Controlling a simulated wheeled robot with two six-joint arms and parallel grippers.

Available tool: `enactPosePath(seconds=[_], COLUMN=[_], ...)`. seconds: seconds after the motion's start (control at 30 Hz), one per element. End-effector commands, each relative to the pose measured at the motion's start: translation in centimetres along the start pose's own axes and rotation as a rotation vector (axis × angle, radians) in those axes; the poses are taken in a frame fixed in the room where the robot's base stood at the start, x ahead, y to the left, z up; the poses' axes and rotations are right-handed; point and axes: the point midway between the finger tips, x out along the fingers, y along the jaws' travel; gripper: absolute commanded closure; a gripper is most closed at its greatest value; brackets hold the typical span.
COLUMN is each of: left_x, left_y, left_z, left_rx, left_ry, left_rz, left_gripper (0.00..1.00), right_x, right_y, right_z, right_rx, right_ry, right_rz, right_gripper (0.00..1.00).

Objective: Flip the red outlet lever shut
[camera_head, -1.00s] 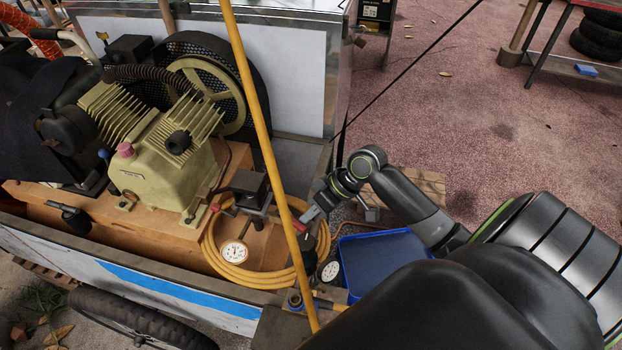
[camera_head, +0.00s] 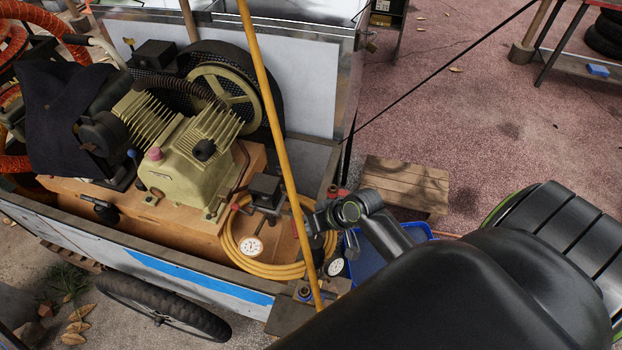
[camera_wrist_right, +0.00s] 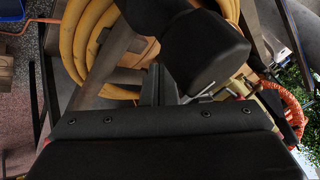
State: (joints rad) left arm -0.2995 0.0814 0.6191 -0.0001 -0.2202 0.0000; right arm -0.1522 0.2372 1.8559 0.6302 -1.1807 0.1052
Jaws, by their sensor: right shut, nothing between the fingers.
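My right gripper (camera_head: 314,222) is at the right end of the compressor cart, beside the coiled yellow hose and just right of the yellow pole. Its fingers also show in the right wrist view (camera_wrist_right: 160,86), closed with nothing between them, next to a black cylindrical fitting (camera_wrist_right: 205,50). A small red piece (camera_head: 333,190), which may be the outlet lever, shows just above my right wrist at the cart edge. My gripper and arm partly cover that spot, so I cannot tell the lever's angle or any contact. My left gripper is out of view.
The yellow pole (camera_head: 265,100) stands upright across the cart in front. The yellow hose coil (camera_head: 272,270), a white gauge (camera_head: 251,246) and the compressor (camera_head: 190,160) crowd the cart. A blue tray (camera_head: 415,230) and wooden pallet (camera_head: 405,180) lie to the right.

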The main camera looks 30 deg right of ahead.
Motion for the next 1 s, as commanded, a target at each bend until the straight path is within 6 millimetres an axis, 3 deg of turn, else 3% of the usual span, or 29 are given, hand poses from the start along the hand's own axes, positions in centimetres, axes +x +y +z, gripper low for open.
enactPosePath(seconds=[0.47,1.0], left_x=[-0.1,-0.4], left_y=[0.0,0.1], left_z=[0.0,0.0], left_rx=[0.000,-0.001], left_ry=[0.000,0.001], left_rz=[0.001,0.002], left_gripper=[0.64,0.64], right_x=[0.0,0.5], right_y=[0.0,0.5], right_z=[0.0,-1.4], right_rx=[-0.001,-0.001], right_ry=[-0.001,-0.001], right_rz=[-0.001,-0.001], right_gripper=[1.00,1.00])
